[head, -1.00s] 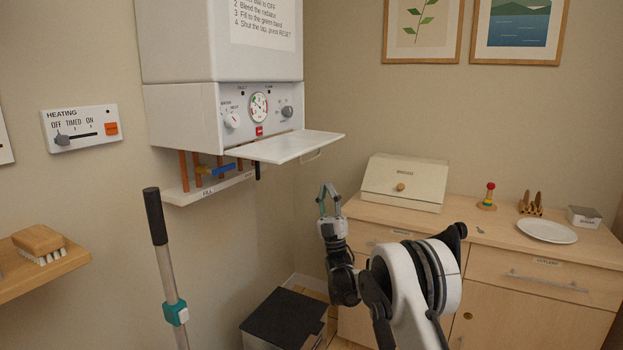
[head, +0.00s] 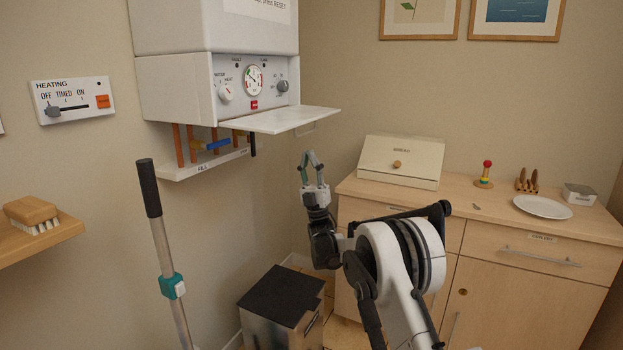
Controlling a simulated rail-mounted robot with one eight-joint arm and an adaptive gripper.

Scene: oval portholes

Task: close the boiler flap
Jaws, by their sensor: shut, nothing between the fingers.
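The white boiler (head: 175,85) hangs on the wall at upper left. Its flap (head: 285,119) is open, folded down and sticking out roughly level below the control panel. The panel (head: 252,85) with its dials, gauge and red button is exposed. My gripper (head: 310,154) points up, below and slightly right of the flap in the picture, apart from it. Its fingers are shut with nothing between them.
Copper pipes and a blue-handled valve (head: 218,144) sit under the boiler. A pole (head: 160,235) stands at front left. A dark-lidded bin (head: 283,296) is on the floor. A sideboard (head: 478,213) with a bread box (head: 400,160) stands at right.

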